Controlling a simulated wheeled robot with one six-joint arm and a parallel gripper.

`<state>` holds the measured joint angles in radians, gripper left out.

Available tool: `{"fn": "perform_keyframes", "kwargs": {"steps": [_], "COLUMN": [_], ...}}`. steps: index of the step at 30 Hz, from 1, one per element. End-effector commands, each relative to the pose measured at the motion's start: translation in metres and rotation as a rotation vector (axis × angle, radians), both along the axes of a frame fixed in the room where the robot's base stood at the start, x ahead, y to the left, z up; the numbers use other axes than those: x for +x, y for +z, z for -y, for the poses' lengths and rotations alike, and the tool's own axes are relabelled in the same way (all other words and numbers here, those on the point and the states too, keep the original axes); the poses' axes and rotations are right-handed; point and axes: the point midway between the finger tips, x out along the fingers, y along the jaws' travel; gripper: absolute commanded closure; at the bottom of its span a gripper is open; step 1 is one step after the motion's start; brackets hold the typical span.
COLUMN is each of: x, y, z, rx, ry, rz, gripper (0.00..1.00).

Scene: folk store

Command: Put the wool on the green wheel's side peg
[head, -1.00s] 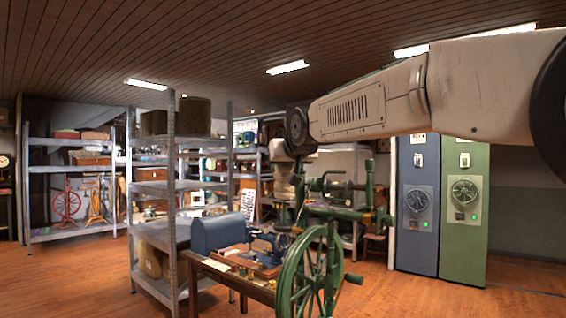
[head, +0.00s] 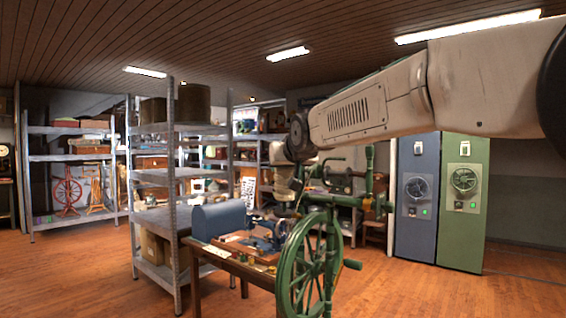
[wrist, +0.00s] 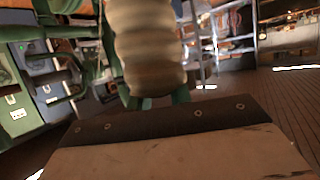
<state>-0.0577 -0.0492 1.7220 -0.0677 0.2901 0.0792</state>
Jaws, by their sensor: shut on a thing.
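The wool, a pale ribbed roll (wrist: 148,45), fills the upper middle of the wrist view. My gripper (wrist: 156,97) is shut on it, with green finger parts showing at its lower edge. The green spinning wheel (head: 283,268) stands upright in the lower middle of the head view. A short green peg (head: 352,264) sticks out to the right of it. I cannot tell the gap between wool and peg.
A wooden table (head: 262,279) with a blue case (head: 217,221) and a small sewing machine (head: 262,238) stands left of the wheel. A metal shelf (head: 174,185) is further left. Blue (head: 417,235) and green cabinets (head: 463,235) stand behind at right. The right floor is clear.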

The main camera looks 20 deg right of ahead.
Motion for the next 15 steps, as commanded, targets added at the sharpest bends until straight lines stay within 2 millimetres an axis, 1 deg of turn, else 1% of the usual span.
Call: {"fn": "perform_keyframes", "kwargs": {"steps": [15], "x": [0.000], "y": [-0.020], "z": [0.000], "rx": [0.001], "ry": [0.000], "rz": [0.001], "gripper": [1.00]}}
